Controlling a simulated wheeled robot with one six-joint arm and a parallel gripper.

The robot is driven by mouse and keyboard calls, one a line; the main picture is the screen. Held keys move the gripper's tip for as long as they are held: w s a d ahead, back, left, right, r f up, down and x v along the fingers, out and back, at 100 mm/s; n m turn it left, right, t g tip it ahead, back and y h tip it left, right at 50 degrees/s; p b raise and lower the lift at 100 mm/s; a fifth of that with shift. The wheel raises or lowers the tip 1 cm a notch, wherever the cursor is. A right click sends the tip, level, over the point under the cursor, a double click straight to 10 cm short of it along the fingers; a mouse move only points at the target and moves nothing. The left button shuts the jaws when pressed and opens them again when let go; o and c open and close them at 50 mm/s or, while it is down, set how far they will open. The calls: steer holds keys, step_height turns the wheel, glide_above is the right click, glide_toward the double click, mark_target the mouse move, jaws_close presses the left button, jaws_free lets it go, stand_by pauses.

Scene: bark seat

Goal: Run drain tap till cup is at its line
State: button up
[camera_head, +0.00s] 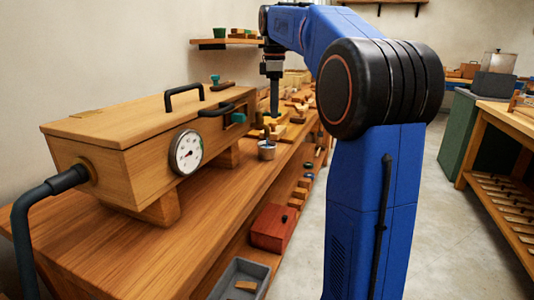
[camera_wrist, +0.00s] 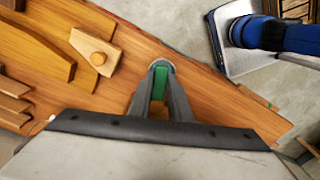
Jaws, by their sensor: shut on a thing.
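The wooden box (camera_head: 140,135) with a round dial gauge (camera_head: 187,152) stands on the bench. A teal fitting (camera_head: 238,117) shows on its right side; I cannot tell if this is the drain tap. A small grey metal cup (camera_head: 266,150) stands upright on the bench, right of the box. Its line and water level are not visible. My gripper (camera_head: 274,112) points down behind the cup, apart from the teal fitting. In the wrist view, my gripper (camera_wrist: 160,85) is shut on a green piece (camera_wrist: 160,80); what it belongs to is unclear.
Several wooden pieces lie along the bench (camera_head: 215,205) beyond the cup. A wooden block with a knob (camera_wrist: 95,52) lies left of my fingers. A red box (camera_head: 273,228) and a grey tray (camera_head: 240,280) sit below the bench's front edge.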

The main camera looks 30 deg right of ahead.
steer(key=shift+o, duration=0.2)
steer(key=shift+s+a+m, duration=0.2)
steer(key=shift+m, duration=0.55)
steer(key=shift+s+a+m, duration=0.2)
steer(key=shift+s+m, duration=0.05)
steer(key=shift+m, duration=0.55)
steer(key=shift+s+a+m, duration=0.2)
steer(key=shift+m, duration=0.55)
steer(key=o, duration=0.9)
steer(key=shift+c, duration=0.2)
steer(key=shift+r, duration=0.1)
step_height(320, 180, up, 8)
